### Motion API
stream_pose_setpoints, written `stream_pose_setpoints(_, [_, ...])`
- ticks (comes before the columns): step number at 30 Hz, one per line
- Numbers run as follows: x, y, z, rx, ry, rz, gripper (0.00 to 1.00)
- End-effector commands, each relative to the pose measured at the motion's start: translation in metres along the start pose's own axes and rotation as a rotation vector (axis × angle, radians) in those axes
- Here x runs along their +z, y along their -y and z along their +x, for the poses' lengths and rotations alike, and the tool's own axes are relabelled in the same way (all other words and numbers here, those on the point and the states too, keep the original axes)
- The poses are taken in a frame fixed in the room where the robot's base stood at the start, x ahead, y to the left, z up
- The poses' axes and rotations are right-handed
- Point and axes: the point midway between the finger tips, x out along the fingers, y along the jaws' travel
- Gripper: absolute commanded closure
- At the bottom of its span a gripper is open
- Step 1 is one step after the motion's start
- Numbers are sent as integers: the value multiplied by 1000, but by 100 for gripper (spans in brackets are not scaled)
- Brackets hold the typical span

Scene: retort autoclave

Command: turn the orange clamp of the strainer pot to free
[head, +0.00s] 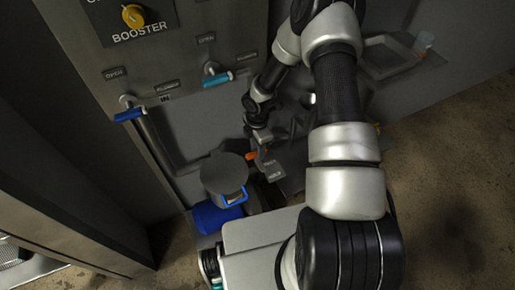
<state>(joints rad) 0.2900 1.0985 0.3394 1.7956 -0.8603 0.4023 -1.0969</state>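The orange clamp (252,156) shows as a small orange piece low in the middle of the head view. It lies between a round dark grey lidded body (224,170) on its left and my gripper (262,146). I cannot tell for sure whether that round body is the strainer pot. My gripper points down, close beside the clamp's right end; whether they touch is not clear. The fingers are small and dark, so their opening cannot be made out. My arm hides part of the area to the right of the clamp.
A grey panel with a yellow BOOSTER knob (133,16), a blue-handled valve (130,114) and a teal-handled valve (217,80) stands behind. A pipe (160,145) runs down left of the round body. A blue cylinder (212,217) lies in front. Open floor (450,190) is at right.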

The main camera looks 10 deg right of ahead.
Motion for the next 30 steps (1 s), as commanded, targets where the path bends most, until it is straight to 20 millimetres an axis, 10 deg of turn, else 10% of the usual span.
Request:
stream_pose_setpoints(14, [0,0,-18,1,1,2,66])
stream_pose_setpoints(30, [1,0,-143,2,1,3,66])
